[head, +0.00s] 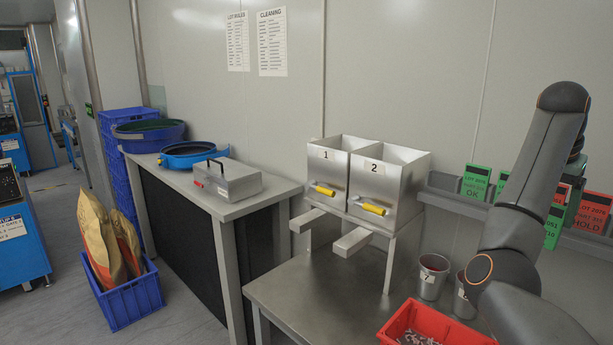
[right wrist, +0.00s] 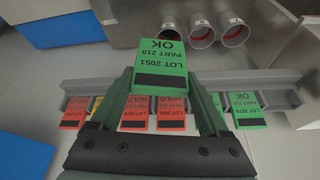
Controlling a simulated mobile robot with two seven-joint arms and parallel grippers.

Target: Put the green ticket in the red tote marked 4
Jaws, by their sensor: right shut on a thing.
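In the right wrist view my right gripper (right wrist: 160,90) is shut on a green ticket (right wrist: 160,65) printed LOT 2051, PART 210, OK, with a black bar along one edge. The ticket is gripped between the two fingers, in front of the ticket rail. My left gripper is not in view.
A grey rail (right wrist: 190,80) holds several red, orange and green tickets; it also shows behind my arm in the head view (head: 441,183). Metal cups (head: 432,277) stand near the tote. Metal bins 1 and 2 (head: 407,197) stand left. The bench (head: 300,290) before them is clear.

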